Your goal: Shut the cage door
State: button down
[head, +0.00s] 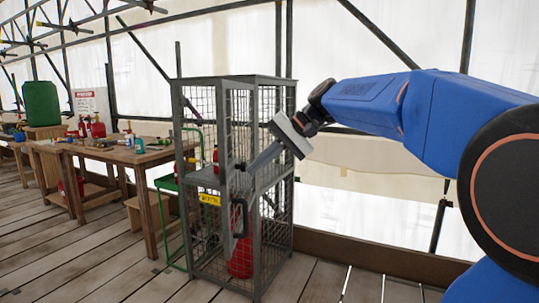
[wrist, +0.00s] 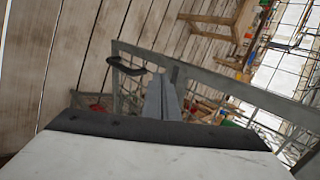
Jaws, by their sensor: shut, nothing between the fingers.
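The grey mesh cage (head: 258,80) stands upright in the middle of the head view. Its door (head: 227,130) has a grey frame with a black handle (head: 239,218) and a yellow label (head: 210,199). I cannot tell how far the door stands ajar. My gripper (head: 242,167) is shut and empty, its fingertips beside the door's frame, above the handle. In the wrist view the fingers (wrist: 162,98) point at a grey frame bar (wrist: 215,82), with the handle (wrist: 125,68) to their left. I cannot tell whether they touch the frame.
A red bottle (head: 240,260) stands low in the cage. A wooden workbench (head: 125,155) with tools and red containers is at the left. A green trolley (head: 165,183) stands beside the cage. The plank floor (head: 90,265) in front is clear.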

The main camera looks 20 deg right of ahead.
aim_at(229, 176)
jog(key=shift+w+a+f, duration=0.1)
jog(key=shift+w+a, duration=0.25)
jog(key=shift+a, duration=0.35)
jog(key=shift+w+a+f, duration=0.1)
jog(key=shift+w+a, duration=0.2)
jog(key=shift+a, duration=0.4)
jog(key=shift+w+a+f, duration=0.1)
jog(key=shift+w+a, duration=0.25)
jog(key=shift+a, duration=0.35)
